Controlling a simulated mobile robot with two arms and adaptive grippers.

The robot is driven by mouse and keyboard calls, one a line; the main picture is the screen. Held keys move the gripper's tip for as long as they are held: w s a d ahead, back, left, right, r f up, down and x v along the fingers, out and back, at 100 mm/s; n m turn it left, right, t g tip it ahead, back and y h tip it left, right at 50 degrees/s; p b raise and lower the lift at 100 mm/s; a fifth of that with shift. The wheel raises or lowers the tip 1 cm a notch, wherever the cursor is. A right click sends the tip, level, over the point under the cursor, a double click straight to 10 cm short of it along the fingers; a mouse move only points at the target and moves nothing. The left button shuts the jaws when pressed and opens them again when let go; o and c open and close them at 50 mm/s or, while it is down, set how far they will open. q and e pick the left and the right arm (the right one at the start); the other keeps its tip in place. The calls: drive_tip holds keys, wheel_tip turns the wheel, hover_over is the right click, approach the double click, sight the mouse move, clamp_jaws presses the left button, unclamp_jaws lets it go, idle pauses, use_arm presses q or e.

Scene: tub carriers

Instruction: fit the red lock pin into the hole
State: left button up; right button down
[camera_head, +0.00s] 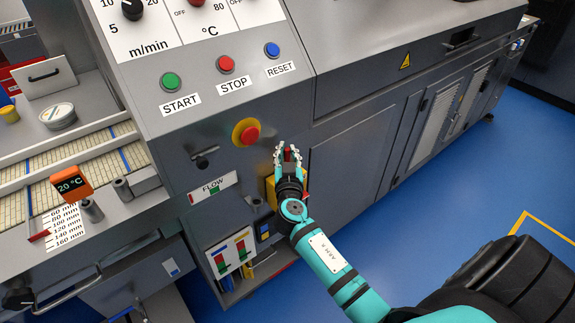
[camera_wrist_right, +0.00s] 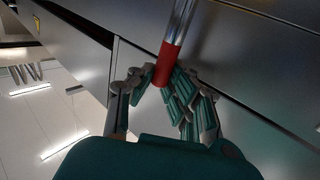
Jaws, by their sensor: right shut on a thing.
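My right gripper (camera_head: 287,155) is in front of the grey machine's front panel in the head view, below and right of the emergency stop. It is shut on the red lock pin (camera_head: 289,154). In the right wrist view the gripper (camera_wrist_right: 158,88) holds the pin by its red end (camera_wrist_right: 165,66), and the pin's shiny metal shaft (camera_wrist_right: 179,22) points up and away from the fingers. The hole cannot be made out in either view. My left gripper is not in view.
A red emergency stop on a yellow base (camera_head: 246,132) and a black handle (camera_head: 204,158) stick out nearby. A yellow box (camera_head: 271,190) sits behind my right wrist. A conveyor (camera_head: 65,175) lies at the left. The blue floor (camera_head: 400,215) is clear at the right.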

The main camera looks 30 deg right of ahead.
drive_tip(key=shift+w+d+f+b, duration=0.15)
drive_tip(key=shift+w+f+b, duration=0.2)
drive_tip(key=shift+f, duration=0.3)
drive_tip(key=shift+w+d+f+b, duration=0.1)
drive_tip(key=shift+d+f+b, duration=0.05)
drive_tip(key=shift+f+b, duration=0.4)
wheel_tip(320, 180, down, 5)
drive_tip(key=shift+r+b, duration=0.2)
drive_tip(key=shift+b, duration=1.05)
drive_tip(key=shift+f, duration=0.1)
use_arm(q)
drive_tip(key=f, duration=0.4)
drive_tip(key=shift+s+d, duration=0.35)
use_arm(e)
drive_tip(key=c, duration=1.3)
unclamp_jaws()
drive_tip(key=shift+f, duration=0.1)
drive_tip(key=shift+c, duration=0.2)
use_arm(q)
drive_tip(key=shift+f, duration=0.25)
